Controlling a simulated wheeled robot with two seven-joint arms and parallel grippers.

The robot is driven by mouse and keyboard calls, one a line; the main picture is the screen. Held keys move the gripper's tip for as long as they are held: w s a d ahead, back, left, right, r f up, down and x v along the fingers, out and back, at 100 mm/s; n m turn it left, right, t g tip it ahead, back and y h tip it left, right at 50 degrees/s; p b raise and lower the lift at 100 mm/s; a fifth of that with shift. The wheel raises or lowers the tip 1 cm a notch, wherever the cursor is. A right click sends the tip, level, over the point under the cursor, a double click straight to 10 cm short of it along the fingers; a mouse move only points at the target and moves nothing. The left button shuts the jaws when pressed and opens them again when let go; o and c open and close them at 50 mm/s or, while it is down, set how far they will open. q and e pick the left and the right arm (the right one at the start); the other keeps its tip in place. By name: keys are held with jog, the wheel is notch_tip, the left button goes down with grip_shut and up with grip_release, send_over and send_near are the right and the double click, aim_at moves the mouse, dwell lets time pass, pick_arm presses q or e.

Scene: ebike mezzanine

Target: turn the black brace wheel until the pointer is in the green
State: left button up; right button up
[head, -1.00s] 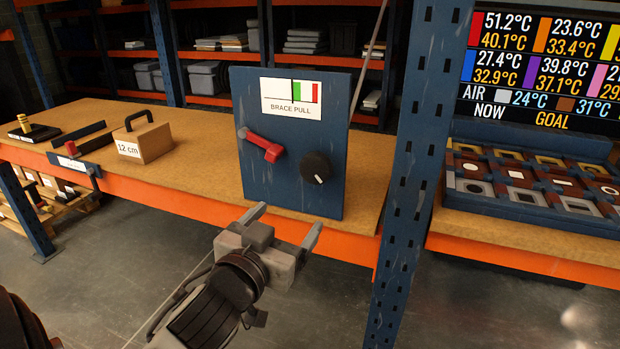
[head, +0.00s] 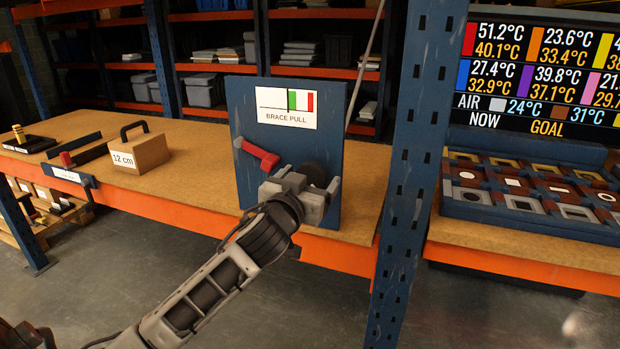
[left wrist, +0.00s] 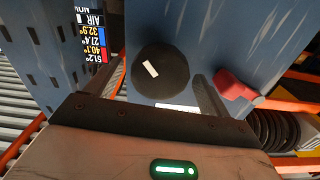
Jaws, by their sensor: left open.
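The black brace wheel (head: 314,173) is on the lower right of an upright blue panel (head: 245,110); the gripper partly hides it in the head view. In the left wrist view the wheel (left wrist: 172,84) shows a slanted white mark. The gauge card (head: 270,103) above reads BRACE PULL; its thin black pointer (head: 285,97) stands at the left edge of the green band. My left gripper (head: 304,182) is open in front of the wheel. One finger shows right of the wheel in the left wrist view; contact cannot be told. My right gripper is out of view.
A red lever (head: 260,155) sticks out left of the wheel, close to the gripper. A 12 cm block (head: 140,153) with a handle stands farther left on the bench (head: 205,158). A blue post (head: 405,170) rises just right of the panel.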

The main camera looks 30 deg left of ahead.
pick_arm(q)
jog(key=shift+w, duration=0.3)
jog(key=c, duration=1)
jog(key=shift+o, duration=0.2)
jog(key=n+p, duration=0.1)
jog(key=n, duration=0.2)
jog(key=shift+r+n, duration=0.1)
jog(key=shift+n, duration=0.2)
jog(key=shift+a+n+p, duration=0.1)
jog(key=shift+n+p, duration=0.55)
jog(key=shift+n, duration=0.05)
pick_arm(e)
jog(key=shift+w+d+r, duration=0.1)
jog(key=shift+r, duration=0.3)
